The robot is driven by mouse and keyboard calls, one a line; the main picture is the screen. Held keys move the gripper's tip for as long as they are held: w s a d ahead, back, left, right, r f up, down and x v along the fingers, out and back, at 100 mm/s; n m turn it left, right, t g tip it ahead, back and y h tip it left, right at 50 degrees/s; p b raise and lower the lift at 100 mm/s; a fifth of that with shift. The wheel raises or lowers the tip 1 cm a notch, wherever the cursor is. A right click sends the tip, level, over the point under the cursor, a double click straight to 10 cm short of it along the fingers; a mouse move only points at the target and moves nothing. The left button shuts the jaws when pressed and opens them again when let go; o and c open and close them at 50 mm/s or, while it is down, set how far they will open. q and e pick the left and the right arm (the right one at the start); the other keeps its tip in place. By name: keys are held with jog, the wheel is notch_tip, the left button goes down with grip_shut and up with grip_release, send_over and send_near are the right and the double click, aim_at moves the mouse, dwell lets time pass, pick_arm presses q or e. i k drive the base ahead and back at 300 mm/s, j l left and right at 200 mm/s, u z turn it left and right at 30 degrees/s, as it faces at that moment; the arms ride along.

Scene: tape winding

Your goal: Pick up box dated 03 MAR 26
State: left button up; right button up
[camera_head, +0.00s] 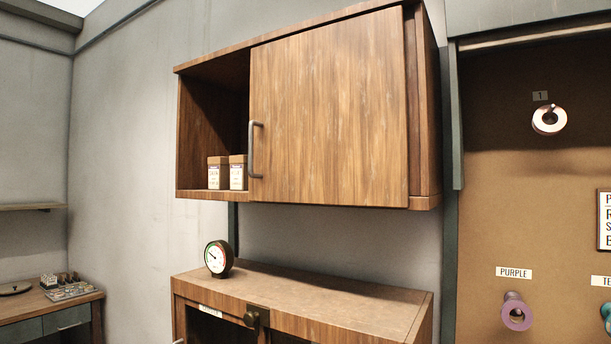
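Two small boxes stand side by side at the front of the open left bay of a wooden wall cabinet (426,110). The left box (214,175) is brown on top with a white label. The right box (236,176) looks alike and is close to the edge of the sliding door (330,105). Print on both labels is too small to read, so I cannot tell which is dated 03 MAR 26. The door, with a grey handle (252,150), covers the rest of the cabinet. Neither of my grippers shows.
Below is a wooden cabinet (330,295) with a round dial gauge (218,257) on its top left; the rest of its top is clear. At right, a pegboard (550,220) holds tape rolls. A desk (30,305) stands far left.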

aim_at(239, 174)
jog(key=j+z, duration=0.1)
jog(key=z, duration=0.35)
jog(key=j+z, duration=0.15)
jog(key=z, duration=0.35)
jog(key=j+z, duration=0.1)
jog(key=z, duration=0.35)
jog(key=k+j, duration=0.1)
jog(key=j, duration=0.25)
jog(key=k+j, duration=0.15)
jog(key=j, duration=0.2)
jog(key=k+j, duration=0.1)
jog(key=j, duration=0.2)
